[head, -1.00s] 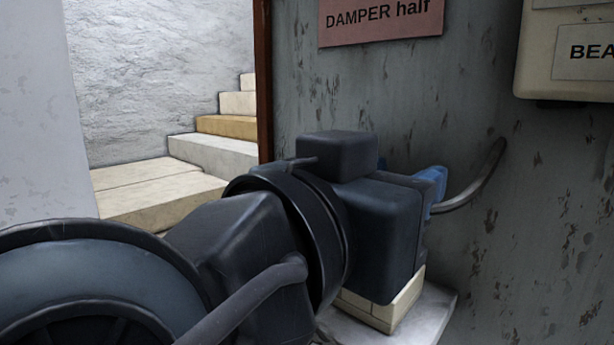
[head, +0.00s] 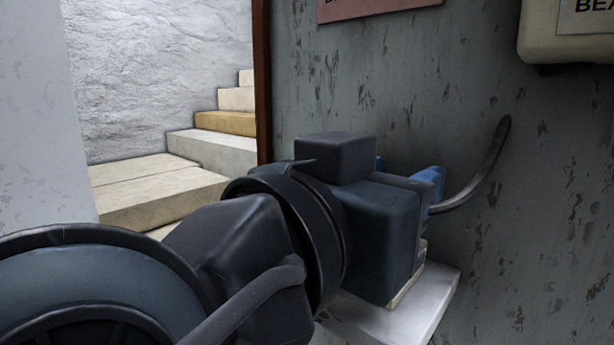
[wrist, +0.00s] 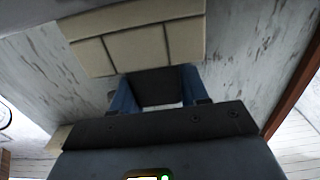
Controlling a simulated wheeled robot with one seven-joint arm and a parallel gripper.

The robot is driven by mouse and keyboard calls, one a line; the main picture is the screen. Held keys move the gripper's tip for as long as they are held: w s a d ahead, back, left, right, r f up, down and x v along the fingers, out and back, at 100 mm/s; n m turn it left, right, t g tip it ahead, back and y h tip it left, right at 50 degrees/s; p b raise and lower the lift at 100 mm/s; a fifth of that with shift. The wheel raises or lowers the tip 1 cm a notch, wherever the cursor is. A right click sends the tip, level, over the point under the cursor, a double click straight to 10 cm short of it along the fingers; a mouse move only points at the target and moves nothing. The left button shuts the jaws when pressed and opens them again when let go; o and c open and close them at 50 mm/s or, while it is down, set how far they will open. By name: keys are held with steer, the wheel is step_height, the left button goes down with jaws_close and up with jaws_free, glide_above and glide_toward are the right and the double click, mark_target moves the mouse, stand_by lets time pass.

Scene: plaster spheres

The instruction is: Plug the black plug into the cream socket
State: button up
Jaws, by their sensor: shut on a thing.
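My gripper (wrist: 155,100) is shut on the black plug (wrist: 157,84), which sits between its two blue fingers in the wrist view. In the head view my gripper (head: 432,182) is at the grey wall, seen from behind. A dark cable (head: 485,178) curves from beside the fingers up along the wall. A cream block (wrist: 135,42) with dark seams lies just past the plug in the wrist view. In the head view only a sliver of a cream block (head: 408,291) shows below my gripper. I cannot tell whether it is the socket, or whether the plug touches it.
A pale ledge (head: 425,305) juts from the worn grey wall (head: 560,230) under my gripper. A cream box (head: 565,40) with a label hangs at upper right, beside a pink sign (head: 370,8). Stairs (head: 225,125) lie beyond a brown edge at left.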

mark_target(415, 133)
steer(key=shift+f, duration=0.25)
steer(key=o, duration=1.1)
steer(key=shift+o, duration=0.2)
steer(key=shift+r, duration=0.2)
steer(key=shift+r+p, duration=1.25)
steer(key=shift+r, duration=0.65)
